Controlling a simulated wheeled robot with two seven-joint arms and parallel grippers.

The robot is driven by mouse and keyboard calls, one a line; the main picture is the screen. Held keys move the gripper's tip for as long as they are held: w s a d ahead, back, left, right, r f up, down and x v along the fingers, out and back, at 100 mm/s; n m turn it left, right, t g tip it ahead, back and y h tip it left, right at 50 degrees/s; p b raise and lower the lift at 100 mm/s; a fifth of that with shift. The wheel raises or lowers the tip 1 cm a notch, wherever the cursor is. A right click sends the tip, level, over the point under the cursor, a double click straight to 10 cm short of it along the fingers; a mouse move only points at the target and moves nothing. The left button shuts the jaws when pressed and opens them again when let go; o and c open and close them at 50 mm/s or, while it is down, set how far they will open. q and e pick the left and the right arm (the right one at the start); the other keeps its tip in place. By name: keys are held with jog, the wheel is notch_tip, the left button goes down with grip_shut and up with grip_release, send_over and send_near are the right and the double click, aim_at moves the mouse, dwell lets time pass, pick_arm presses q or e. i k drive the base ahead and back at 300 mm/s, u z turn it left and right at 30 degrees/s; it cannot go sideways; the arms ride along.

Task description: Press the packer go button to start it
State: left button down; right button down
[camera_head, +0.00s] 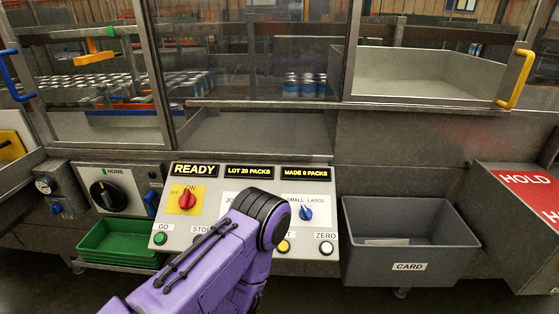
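The green GO button (160,238) is at the lower left of the sloped white control panel (222,184) and is uncovered. The panel's left display (195,170) reads READY. A red switch (187,199) on a yellow plate is marked ON. My purple arm rises from the bottom left and bends over the middle of the panel, right of the GO button. It hides the STOP button and part of the JOG-side labels. Neither gripper shows.
A yellow button (284,246), a white ZERO button (326,248) and a blue SMALL/LARGE selector (306,212) are right of my arm. Green trays (120,240) stand at left, a grey CARD bin (408,212) at right. Glass guards (262,60) rise behind the panel.

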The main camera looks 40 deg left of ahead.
aim_at(159, 239)
jog(key=u, duration=1.35)
